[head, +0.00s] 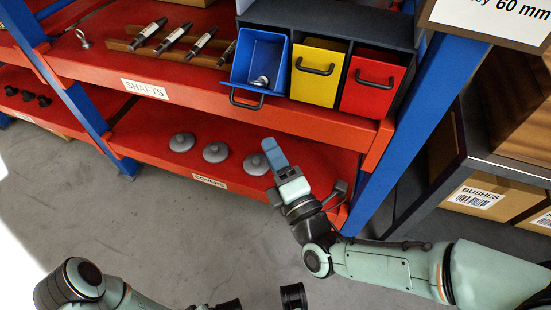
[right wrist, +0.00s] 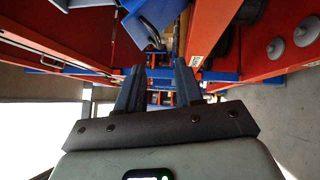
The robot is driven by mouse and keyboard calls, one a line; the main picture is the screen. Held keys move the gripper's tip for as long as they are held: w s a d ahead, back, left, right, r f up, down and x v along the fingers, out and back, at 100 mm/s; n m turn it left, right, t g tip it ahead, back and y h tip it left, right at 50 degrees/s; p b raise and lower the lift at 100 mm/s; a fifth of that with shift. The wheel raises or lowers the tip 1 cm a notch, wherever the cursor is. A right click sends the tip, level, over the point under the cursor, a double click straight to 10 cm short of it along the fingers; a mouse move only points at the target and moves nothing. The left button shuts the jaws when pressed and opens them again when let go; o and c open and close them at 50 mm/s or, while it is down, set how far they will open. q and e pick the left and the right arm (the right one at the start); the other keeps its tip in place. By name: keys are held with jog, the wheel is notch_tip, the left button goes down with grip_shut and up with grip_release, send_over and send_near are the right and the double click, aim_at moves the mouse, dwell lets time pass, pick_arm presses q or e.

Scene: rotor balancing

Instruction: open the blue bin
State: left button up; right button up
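The blue bin (head: 276,76) is pulled out of the dark bin cabinet (head: 330,22) on the upper red shelf, its front tipped forward and down. Its inside shows, with a small metal part (head: 261,81) in it. Its dark handle (head: 246,102) hangs at the front edge. In the right wrist view, blue bin surfaces (right wrist: 158,12) show at the top. My right gripper (head: 273,150) is below the bin, in front of the lower shelf, apart from the handle. Its two blue fingers (right wrist: 158,85) are spread with nothing between them.
A yellow bin (head: 315,85) and a red bin (head: 366,97) sit shut beside the blue one. Shafts (head: 172,40) lie on a wooden rack to the left. Several grey covers (head: 215,152) lie on the lower shelf. A blue post (head: 400,140) stands right of my gripper.

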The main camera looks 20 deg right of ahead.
pick_arm(q)
jog(key=shift+s+a+f+g, duration=0.15)
jog(key=shift+s+f+g, duration=0.15)
jog(key=shift+s+f, duration=0.5)
pick_arm(e)
jog(key=shift+s+d+f, duration=0.1)
jog(key=shift+s, duration=0.45)
pick_arm(q)
jog(key=shift+r, duration=0.1)
